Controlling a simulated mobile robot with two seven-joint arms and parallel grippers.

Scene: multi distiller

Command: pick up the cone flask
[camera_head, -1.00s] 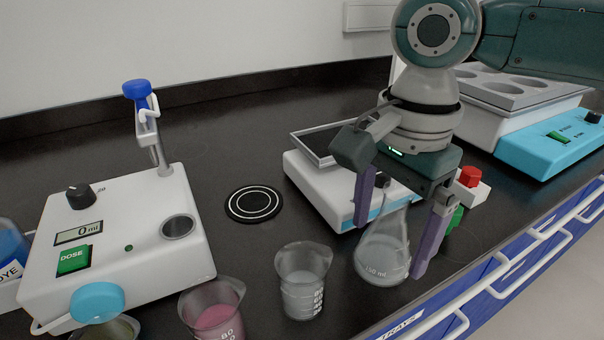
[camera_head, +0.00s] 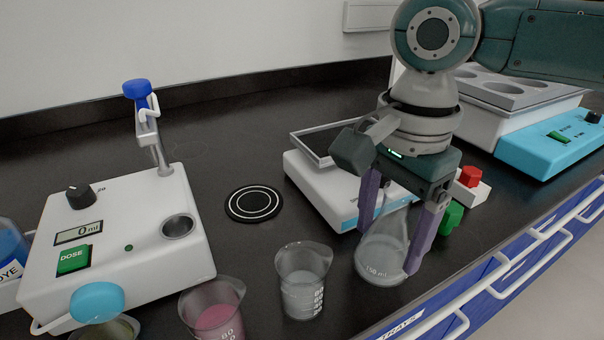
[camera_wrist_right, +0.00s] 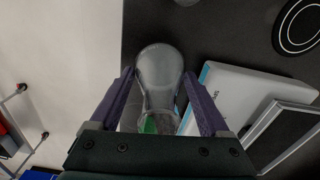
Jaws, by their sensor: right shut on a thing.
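The cone flask (camera_head: 382,256) is clear glass with a little pale liquid and stands upright on the black bench, right of the beakers. My right gripper (camera_head: 388,250) comes down over it from above, with one purple finger on each side. The fingers are shut on the flask. In the right wrist view the flask (camera_wrist_right: 160,68) lies between the two fingers (camera_wrist_right: 160,88), its wide base pointing away. Part of its neck is hidden behind the gripper in the head view. My left gripper is not in view.
A beaker (camera_head: 302,284) of clear liquid and a pink one (camera_head: 212,312) stand left of the flask. A white device with a dark plate (camera_head: 310,180) is close behind. A white rail (camera_head: 500,285) runs along the right bench edge. A dosing machine (camera_head: 130,230) stands left.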

